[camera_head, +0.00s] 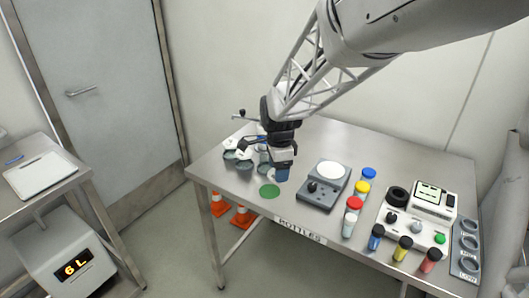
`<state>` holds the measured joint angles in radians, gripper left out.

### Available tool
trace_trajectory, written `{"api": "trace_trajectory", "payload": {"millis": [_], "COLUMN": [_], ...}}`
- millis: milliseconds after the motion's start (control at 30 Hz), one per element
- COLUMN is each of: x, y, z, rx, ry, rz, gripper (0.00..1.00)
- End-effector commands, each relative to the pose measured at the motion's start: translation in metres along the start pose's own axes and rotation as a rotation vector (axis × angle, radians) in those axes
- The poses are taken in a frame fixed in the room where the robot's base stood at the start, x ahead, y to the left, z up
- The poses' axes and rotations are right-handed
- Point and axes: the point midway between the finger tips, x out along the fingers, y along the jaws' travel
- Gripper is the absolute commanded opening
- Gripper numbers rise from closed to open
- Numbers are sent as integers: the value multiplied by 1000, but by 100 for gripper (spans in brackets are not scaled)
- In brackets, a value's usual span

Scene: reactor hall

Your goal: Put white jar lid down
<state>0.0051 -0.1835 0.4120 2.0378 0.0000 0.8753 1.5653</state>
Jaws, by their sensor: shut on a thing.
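My gripper (283,175) points down above the table, just right of a group of grey-green jars (244,164) and close to a flat green disc (269,191). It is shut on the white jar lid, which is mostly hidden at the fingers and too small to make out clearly. Small white shapes (244,147) show among the jars, but I cannot tell what they are. I cannot tell whether the fingertips touch the tabletop.
The metal table (222,185) also holds a grey device with a round white plate (330,170), capped bottles (362,189), a control box (405,222) and a holed rack (466,248). Orange cones (242,217) stand beneath. A side table (62,175) is at left.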

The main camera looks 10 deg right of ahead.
Motion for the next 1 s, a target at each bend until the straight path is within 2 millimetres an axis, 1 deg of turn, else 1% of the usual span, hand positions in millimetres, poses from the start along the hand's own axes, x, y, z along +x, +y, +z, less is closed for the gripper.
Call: {"api": "trace_trajectory", "payload": {"millis": [333,467,667,900,1000], "x": [0,3,14,34,41], "y": [1,8,34,79,95], "z": [0,1,4,9,11], "rx": [0,0,0,-1,-1], "ry": [0,0,0,0,0], "rz": [0,0,1,0,0], "gripper": [40,40,40,40,40]}}
